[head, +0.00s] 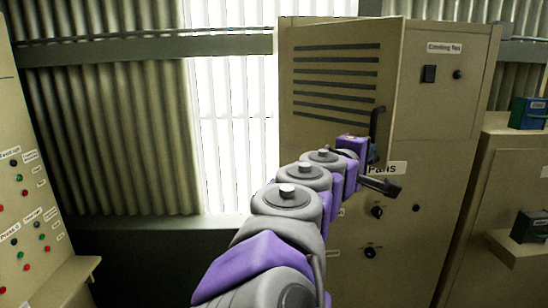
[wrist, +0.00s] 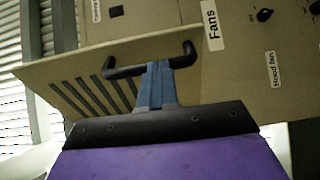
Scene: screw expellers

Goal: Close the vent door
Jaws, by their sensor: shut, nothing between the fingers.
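The vent door (head: 335,108) is a beige panel with dark horizontal slots on the upper part of the tall cabinet. It stands ajar, its right edge out from the cabinet front. Its black handle (head: 377,122) is near that right edge. The wrist view also shows the slotted vent door (wrist: 60,72) and the handle (wrist: 125,71). My gripper (wrist: 158,68) has its blue fingers together, with their tips at the middle of the handle bar. I cannot tell whether they touch it. In the head view, my arm hides the door's lower part and the fingertips are not clear.
The cabinet front (head: 435,105) carries a cooling fan switch, knobs and a "Fans" label (wrist: 212,25). A panel with coloured buttons (head: 25,205) stands at left. A lower cabinet (head: 510,185) with blue-green boxes is at right. A bright window (head: 235,130) is behind.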

